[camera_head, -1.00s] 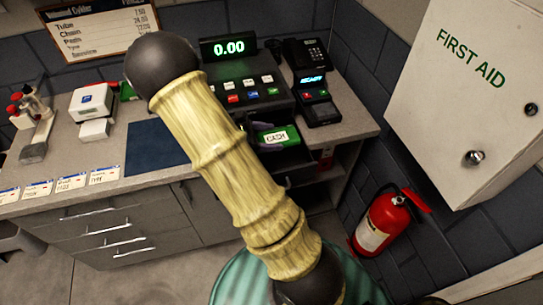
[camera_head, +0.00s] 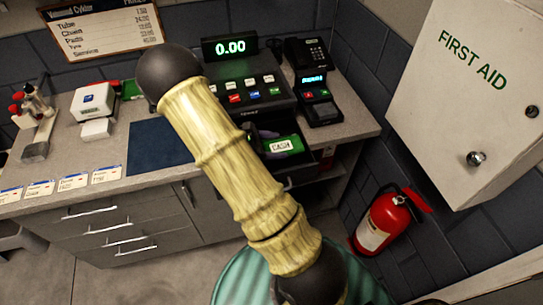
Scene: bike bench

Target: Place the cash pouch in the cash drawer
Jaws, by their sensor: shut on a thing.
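The cash pouch (camera_head: 284,145) is green with a white CASH label. It is at the front of the cash register (camera_head: 245,92), low under its keys. The open cash drawer (camera_head: 304,168) juts out dark below the register, and the pouch appears over or in it; I cannot tell whether it touches the drawer floor. My gripper (camera_head: 267,134) shows only as a small purplish-grey part at the pouch's upper left edge, shut on it. My bamboo-like arm hides the rest of the gripper and the left part of the drawer.
A fire extinguisher (camera_head: 383,222) and first aid cabinet (camera_head: 475,90) are at the right.

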